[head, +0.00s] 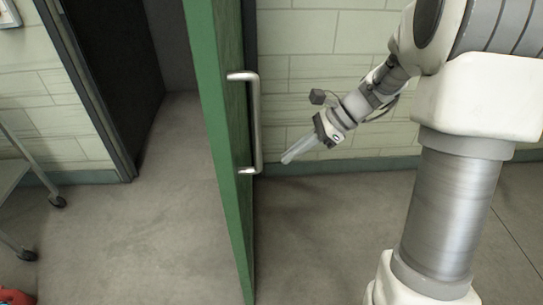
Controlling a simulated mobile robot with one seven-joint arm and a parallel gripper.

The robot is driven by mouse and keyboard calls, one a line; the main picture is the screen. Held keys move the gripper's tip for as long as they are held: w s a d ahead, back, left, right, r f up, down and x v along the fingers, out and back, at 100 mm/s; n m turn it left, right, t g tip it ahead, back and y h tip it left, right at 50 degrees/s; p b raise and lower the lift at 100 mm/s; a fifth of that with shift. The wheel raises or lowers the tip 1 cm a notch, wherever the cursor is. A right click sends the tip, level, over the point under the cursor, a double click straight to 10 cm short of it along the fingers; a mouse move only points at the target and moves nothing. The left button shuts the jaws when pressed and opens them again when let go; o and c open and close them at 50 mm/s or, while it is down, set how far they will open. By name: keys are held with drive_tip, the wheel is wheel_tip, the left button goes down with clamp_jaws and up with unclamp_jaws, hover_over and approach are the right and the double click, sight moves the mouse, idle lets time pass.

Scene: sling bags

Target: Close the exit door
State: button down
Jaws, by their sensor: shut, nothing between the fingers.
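The green exit door (233,130) stands wide open, seen nearly edge-on in the middle of the head view. A silver bar handle (257,120) is fixed to its right face. The dark doorway frame (95,100) and its opening are to the left of the door. My gripper (287,160) is shut and empty. It shows just right of the handle's lower part, pointing down and left toward it, with a small gap between them in the picture. I cannot tell how far apart they are in depth.
A pale block wall (325,50) with a grey-green baseboard lies behind my arm. A wheeled cart (22,180) stands at the left edge. A red and blue object (14,297) is cut off at the bottom left. The floor (160,240) before the doorway is clear.

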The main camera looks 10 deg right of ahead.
drive_tip(key=b, duration=0.1)
approach(237, 184)
wheel_tip(237, 184, down, 3)
drive_tip(key=shift+s+a+f, duration=0.1)
drive_tip(key=shift+a, duration=0.95)
drive_tip(key=shift+s+a+f, duration=0.1)
drive_tip(key=shift+a, duration=0.95)
